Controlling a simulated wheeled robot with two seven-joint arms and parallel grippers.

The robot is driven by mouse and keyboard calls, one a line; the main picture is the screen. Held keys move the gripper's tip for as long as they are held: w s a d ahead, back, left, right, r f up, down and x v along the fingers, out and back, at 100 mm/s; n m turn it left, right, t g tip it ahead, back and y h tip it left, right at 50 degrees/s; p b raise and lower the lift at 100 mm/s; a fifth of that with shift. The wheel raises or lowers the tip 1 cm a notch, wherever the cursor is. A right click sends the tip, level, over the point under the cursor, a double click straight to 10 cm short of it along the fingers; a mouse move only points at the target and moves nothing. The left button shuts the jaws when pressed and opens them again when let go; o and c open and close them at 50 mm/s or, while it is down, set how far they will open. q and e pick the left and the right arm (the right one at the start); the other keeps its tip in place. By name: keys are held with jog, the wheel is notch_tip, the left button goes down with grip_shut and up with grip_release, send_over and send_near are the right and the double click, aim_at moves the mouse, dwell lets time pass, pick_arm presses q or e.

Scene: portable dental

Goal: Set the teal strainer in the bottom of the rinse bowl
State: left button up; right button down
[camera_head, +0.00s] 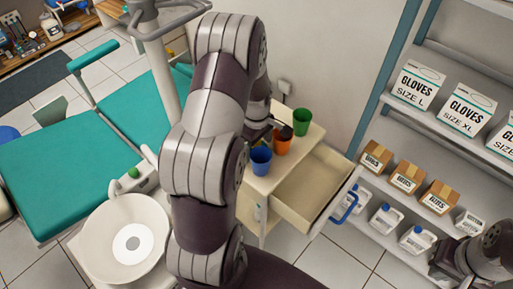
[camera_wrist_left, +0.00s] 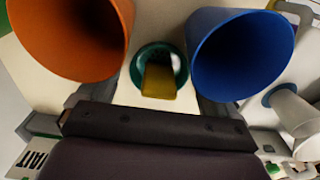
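The teal strainer (camera_wrist_left: 181,62) shows in the left wrist view as a round teal rim with an olive-yellow tab in front of its middle. It lies on a pale surface between an orange cup and a blue cup. My left gripper (camera_wrist_left: 143,98) is open, its fingers apart on either side below the strainer, not closed on it. In the head view my left arm hides the strainer and most of that gripper. The rinse bowl (camera_head: 96,249) is white and wide, at the lower left, with a white grey-centred disc inside. My right gripper (camera_head: 447,266) is at the lower right edge; its fingers are unclear.
The blue cup (camera_head: 261,160), orange cup (camera_head: 282,143) and green cup (camera_head: 301,118) crowd the cabinet top. An open drawer (camera_head: 306,187) juts out beside them. Shelves with boxes (camera_head: 407,177) stand at right. A teal dental chair (camera_head: 58,170) is at left.

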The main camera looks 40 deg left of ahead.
pick_arm(q)
jog(key=c, duration=0.9)
